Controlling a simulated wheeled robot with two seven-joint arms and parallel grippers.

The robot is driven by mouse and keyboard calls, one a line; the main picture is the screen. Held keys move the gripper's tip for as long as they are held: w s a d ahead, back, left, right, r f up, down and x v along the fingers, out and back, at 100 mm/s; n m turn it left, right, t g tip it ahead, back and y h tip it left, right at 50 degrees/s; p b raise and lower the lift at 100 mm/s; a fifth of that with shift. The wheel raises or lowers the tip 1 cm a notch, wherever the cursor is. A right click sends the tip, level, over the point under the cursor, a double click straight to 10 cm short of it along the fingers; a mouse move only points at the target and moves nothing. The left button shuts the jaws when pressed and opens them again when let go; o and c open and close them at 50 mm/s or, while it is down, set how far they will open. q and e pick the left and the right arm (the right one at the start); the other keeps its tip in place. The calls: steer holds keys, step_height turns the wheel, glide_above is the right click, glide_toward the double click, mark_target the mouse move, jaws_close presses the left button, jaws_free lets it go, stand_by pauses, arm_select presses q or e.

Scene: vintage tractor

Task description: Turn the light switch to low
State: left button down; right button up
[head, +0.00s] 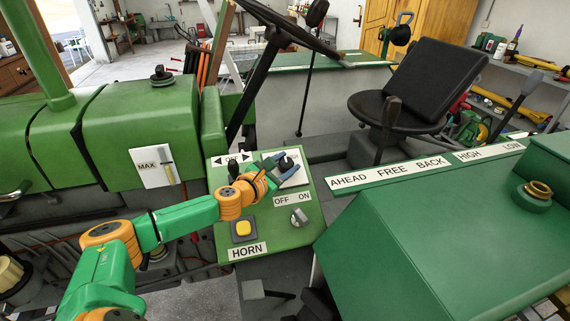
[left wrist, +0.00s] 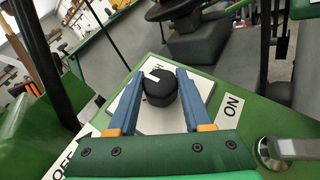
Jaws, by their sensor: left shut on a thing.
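The light switch (head: 286,162) is a round black knob with a small white mark on a pale square plate (head: 296,176) on the green control panel (head: 270,238). The knob also shows in the left wrist view (left wrist: 160,92), between the two blue fingers. My left gripper (head: 281,165) reaches over the panel from the left and is shut on this knob. My right gripper is in neither view.
On the same panel are a yellow HORN button (head: 242,229), a silver OFF/ON switch (head: 299,217) and a black knob (head: 234,168) by an arrow label. A MAX lever plate (head: 158,168) is left. A black seat (head: 420,90) stands behind; a green housing (head: 430,240) fills the right.

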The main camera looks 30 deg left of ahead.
mark_target(281, 167)
arm_select(q)
steer(key=shift+r, duration=0.1)
steer(key=c, duration=0.6)
jaws_free()
steer(key=shift+o, duration=1.4)
steer(key=shift+w, duration=0.15)
steer(key=shift+w+f, duration=0.2)
steer(key=s+b, duration=0.2)
steer(key=s, duration=0.3)
steer(key=shift+s+a+r+b, duration=0.1)
steer(key=shift+s+r+b, duration=0.15)
steer(key=shift+b, duration=0.15)
steer(key=shift+s+r+b, duration=0.2)
steer(key=shift+s+b, duration=0.15)
steer(key=shift+s, duration=0.25)
steer(key=shift+s+d+r, duration=0.15)
steer(key=shift+d, duration=0.05)
steer(key=shift+a, duration=0.1)
